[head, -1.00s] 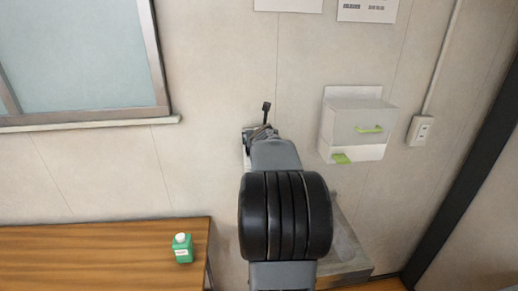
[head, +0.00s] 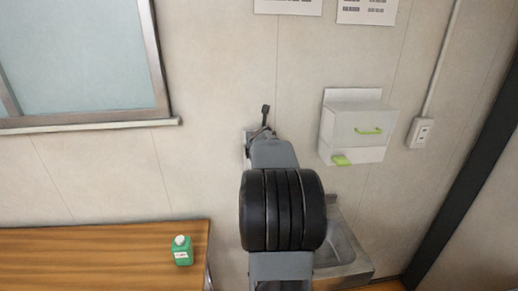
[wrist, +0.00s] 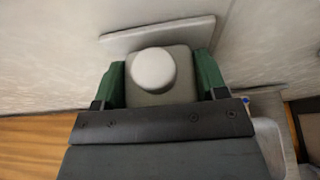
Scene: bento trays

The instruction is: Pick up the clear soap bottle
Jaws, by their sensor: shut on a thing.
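The clear soap bottle (wrist: 172,92) is in the wrist view, with a round white cap and a greyish body. My gripper (wrist: 160,82) has its green fingers closed on both sides of the bottle. The bottle's lower part is hidden by the gripper body. A flat grey slab (wrist: 140,38) is just behind the bottle at the wall; I cannot tell whether they touch. In the head view my own arm hides the bottle and nearly all of the gripper.
A green bottle with a white cap (head: 182,251) stands on the wooden table (head: 90,250) at lower left. A metal sink (head: 345,255) is right of my arm. A white wall box with green handles (head: 350,125) hangs above it.

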